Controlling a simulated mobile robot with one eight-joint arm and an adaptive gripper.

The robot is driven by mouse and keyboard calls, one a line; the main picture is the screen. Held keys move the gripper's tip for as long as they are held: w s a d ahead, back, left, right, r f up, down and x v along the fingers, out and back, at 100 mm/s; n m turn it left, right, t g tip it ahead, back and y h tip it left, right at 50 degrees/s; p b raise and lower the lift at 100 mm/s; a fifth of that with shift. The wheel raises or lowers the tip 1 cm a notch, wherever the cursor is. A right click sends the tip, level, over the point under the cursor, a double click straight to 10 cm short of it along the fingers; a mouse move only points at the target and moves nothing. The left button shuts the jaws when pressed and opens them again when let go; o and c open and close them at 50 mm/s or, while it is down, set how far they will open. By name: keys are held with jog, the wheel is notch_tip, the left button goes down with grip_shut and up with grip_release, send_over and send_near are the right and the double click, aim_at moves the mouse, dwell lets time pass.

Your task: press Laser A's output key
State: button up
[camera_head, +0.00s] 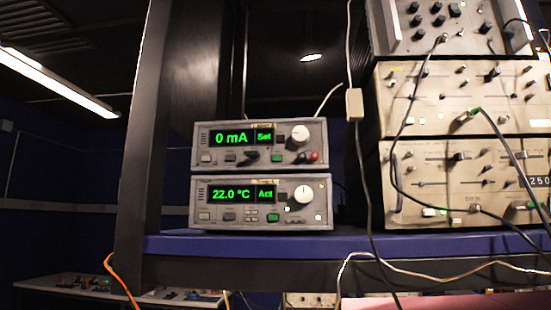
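Two grey instruments are stacked on a blue shelf. The upper unit (207,144) has a green display reading "0 mA" and "Set", with a white knob (300,133) at its right. The lower unit (207,178) reads "22.0 °C" and "Act". Each has small keys along its bottom edge, with a green key on the upper unit (277,157) and another green key on the lower unit (272,217). Small labels sit above the displays, too small to read, so I cannot tell which is Laser A or its output key. My gripper is not in view.
The blue shelf (200,243) has a dark post (150,130) at its left. Beige instruments (460,185) are stacked at the right, with cables hanging across them and past the shelf's front edge. A lower bench (60,287) holds small parts.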

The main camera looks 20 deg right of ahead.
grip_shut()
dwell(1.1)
